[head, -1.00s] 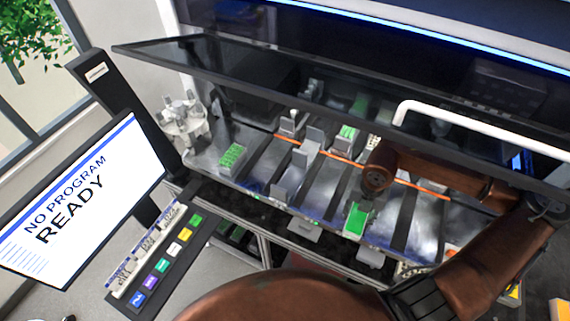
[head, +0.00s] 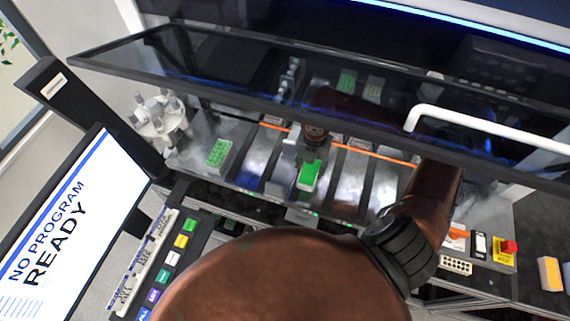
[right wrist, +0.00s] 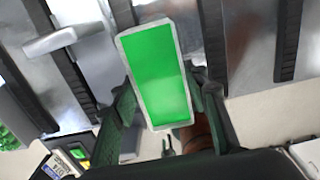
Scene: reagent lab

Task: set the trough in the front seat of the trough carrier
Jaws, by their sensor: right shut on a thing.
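The trough (head: 310,174) is a small pale-rimmed box with a bright green inside. It also shows large in the right wrist view (right wrist: 160,75). My right gripper (right wrist: 165,98) is shut on it, one dark finger at each long side, and holds it over the front part of the deck. In the head view my arm and wrist cover much of the area behind the trough. A grey piece (right wrist: 62,40) with a flat top, left of the trough in the right wrist view, may belong to the trough carrier. I cannot make out its front seat. My left gripper is not in view.
A rack with green tops (head: 218,153) stands on the deck to the left. Dark rails divide the deck. A tilted glass sash with a white handle (head: 485,124) hangs above my arm. A screen (head: 65,225) stands at the left.

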